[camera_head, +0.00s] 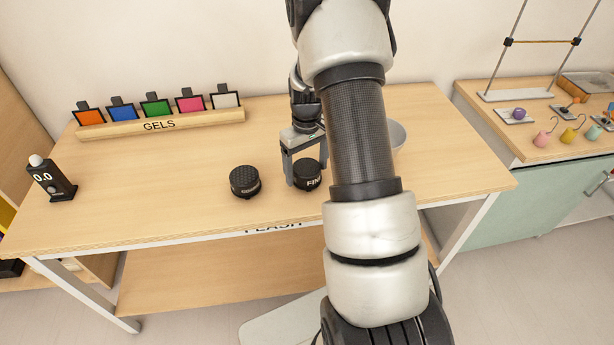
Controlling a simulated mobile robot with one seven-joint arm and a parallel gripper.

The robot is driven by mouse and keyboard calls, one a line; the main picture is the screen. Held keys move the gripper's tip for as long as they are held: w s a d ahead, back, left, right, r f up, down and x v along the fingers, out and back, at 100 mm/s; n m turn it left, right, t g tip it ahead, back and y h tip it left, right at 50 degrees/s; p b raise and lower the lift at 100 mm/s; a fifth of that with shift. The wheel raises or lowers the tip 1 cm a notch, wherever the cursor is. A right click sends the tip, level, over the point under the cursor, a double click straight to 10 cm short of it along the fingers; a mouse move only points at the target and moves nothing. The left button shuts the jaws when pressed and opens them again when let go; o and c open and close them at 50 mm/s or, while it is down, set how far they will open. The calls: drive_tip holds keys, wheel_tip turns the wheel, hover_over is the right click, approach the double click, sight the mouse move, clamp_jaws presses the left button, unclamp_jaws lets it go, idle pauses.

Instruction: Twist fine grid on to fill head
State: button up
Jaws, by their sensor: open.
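The fine grid (309,181), a black round piece with part of the word "FINE" showing, sits on the wooden table near the middle. My gripper (304,165) is open and points down right at the fine grid. One finger stands at the grid's left side and partly covers it; I cannot tell whether it touches. A pale grey rounded thing (398,134) shows behind my arm at the right. It may be part of the fill head, but my arm hides most of it.
A second black grid (245,181), seemingly marked "COARSE", lies left of my gripper. A wooden rack of coloured gels (160,125) stands at the back left. A black device reading 0.0 (50,179) stands at the left edge. The table's front left is clear.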

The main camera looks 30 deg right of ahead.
sight(307, 167)
drive_tip(key=c, duration=1.1)
drive_tip(key=shift+r+p, duration=1.95)
drive_tip(key=shift+r, duration=1.1)
drive_tip(key=shift+m, duration=0.8)
drive_tip(key=s+a+r+p, duration=0.2)
drive_tip(key=a+r, duration=0.1)
drive_tip(key=a, duration=0.1)
drive_tip(key=s+a+r+p, duration=0.2)
drive_tip(key=a+r, duration=0.2)
drive_tip(key=a, duration=0.1)
drive_tip(key=s+a+r+p, duration=0.1)
drive_tip(key=a+r+p, duration=0.1)
drive_tip(key=a, duration=0.3)
drive_tip(key=shift+s+a+r, duration=0.25)
drive_tip(key=shift+s+r, duration=0.15)
drive_tip(key=shift+r, duration=0.35)
